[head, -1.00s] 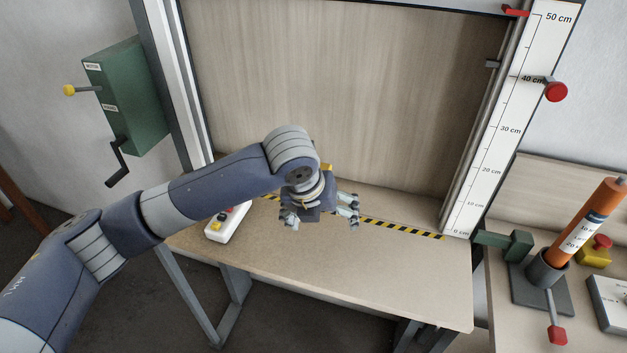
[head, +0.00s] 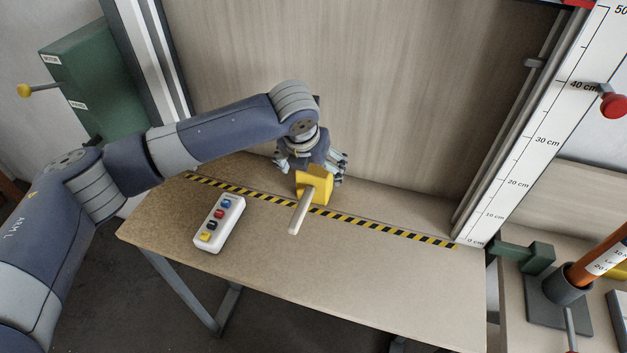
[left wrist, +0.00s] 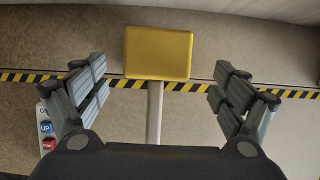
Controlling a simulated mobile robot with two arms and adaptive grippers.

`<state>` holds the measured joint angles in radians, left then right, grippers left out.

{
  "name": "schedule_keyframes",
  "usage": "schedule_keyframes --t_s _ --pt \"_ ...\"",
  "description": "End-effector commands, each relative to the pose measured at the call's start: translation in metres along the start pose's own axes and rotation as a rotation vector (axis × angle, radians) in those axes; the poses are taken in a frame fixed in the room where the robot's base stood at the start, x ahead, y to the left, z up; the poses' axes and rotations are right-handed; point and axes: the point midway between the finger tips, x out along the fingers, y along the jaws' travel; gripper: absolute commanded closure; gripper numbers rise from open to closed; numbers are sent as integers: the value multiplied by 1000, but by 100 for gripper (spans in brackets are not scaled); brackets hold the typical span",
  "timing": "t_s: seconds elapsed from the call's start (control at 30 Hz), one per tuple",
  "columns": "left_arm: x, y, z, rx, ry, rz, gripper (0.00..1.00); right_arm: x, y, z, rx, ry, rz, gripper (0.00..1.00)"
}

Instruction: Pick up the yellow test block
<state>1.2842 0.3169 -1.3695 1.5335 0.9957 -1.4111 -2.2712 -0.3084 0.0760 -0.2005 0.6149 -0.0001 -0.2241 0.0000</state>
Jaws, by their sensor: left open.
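The yellow test block (head: 313,184) is on the table by the black and yellow striped line. A pale rod-like handle (head: 299,212) points from it toward the table's front edge. In the left wrist view the block (left wrist: 158,53) lies between and beyond the two fingers, with clear gaps on both sides. My left gripper (head: 312,163) is open and empty, just behind and above the block in the head view. It shows in the left wrist view too (left wrist: 160,82). The fingers do not appear to touch the block. My right gripper is not in view.
A white control box with coloured buttons (head: 219,222) lies left of the block. The shutter panel (head: 330,80) rises behind the table. A scale (head: 535,140) and a green bracket (head: 524,252) stand at the right. The front right tabletop (head: 400,280) is clear.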

Motion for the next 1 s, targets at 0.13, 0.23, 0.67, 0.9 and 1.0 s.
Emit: schedule_keyframes --t_s 0.13,0.23,0.67,0.9,1.0 --pt "9 0 -1 -1 1 0 10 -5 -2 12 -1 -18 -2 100" --pt "22 2 -4 -2 4 1 10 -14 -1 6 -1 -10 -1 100" --pt "58 2 -5 1 -2 -1 10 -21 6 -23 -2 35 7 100" --pt "57 3 -5 0 -1 -1 42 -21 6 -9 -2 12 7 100" --pt "57 3 -6 0 -1 0 59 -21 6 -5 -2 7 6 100"
